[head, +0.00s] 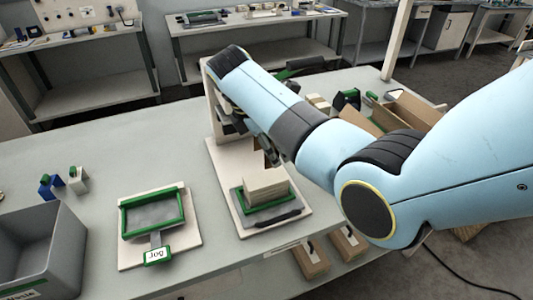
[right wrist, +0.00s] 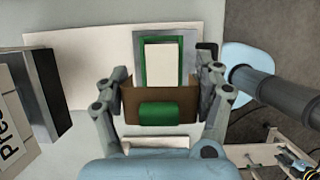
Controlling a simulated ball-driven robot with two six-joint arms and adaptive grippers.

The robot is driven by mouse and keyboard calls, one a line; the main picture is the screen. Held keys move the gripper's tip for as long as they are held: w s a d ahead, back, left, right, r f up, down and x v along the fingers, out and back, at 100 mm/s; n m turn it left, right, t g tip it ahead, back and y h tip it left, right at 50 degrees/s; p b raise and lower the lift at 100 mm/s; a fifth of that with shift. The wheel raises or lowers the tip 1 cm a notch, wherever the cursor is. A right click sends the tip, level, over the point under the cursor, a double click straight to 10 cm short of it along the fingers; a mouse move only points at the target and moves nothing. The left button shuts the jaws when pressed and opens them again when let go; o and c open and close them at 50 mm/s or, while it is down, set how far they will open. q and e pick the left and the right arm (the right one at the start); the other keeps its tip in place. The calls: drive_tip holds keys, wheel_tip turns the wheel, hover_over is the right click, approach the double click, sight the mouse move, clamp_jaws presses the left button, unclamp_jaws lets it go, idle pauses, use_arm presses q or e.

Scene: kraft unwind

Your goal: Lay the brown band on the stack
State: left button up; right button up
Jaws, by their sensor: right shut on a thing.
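The pale stack (head: 265,188) sits in a green-rimmed holder (head: 262,210) on a cream board. It also shows in the right wrist view (right wrist: 163,66), just beyond the band. My right gripper (right wrist: 160,106) is shut on the brown band (right wrist: 132,108), which spans between its two fingers and has a green block (right wrist: 158,113) at its middle. In the head view my right gripper (head: 268,152) is above and behind the stack, mostly hidden by my arm. I cannot tell how far the band is above the stack. My left gripper is not in view.
A cream board with a green frame (head: 124,222) and a "Jog" label lies left of the stack. A grey bin (head: 72,240) stands at the front left. Small blue and white green-topped blocks stand behind it. A cream upright (head: 211,105) rises behind the stack. Open cardboard boxes lie at right.

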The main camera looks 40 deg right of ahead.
sight(269, 177)
drive_tip(key=shift+a+f, duration=0.35)
drive_tip(key=shift+s+d+f, duration=0.1)
drive_tip(key=shift+f, duration=0.2)
drive_tip(key=shift+d+f, duration=0.1)
drive_tip(key=shift+f, duration=2.2)
drive_tip(key=f+b, duration=0.2)
drive_tip(key=b, duration=0.1)
drive_tip(key=shift+f+b, duration=0.85)
drive_tip(key=shift+f, duration=0.85)
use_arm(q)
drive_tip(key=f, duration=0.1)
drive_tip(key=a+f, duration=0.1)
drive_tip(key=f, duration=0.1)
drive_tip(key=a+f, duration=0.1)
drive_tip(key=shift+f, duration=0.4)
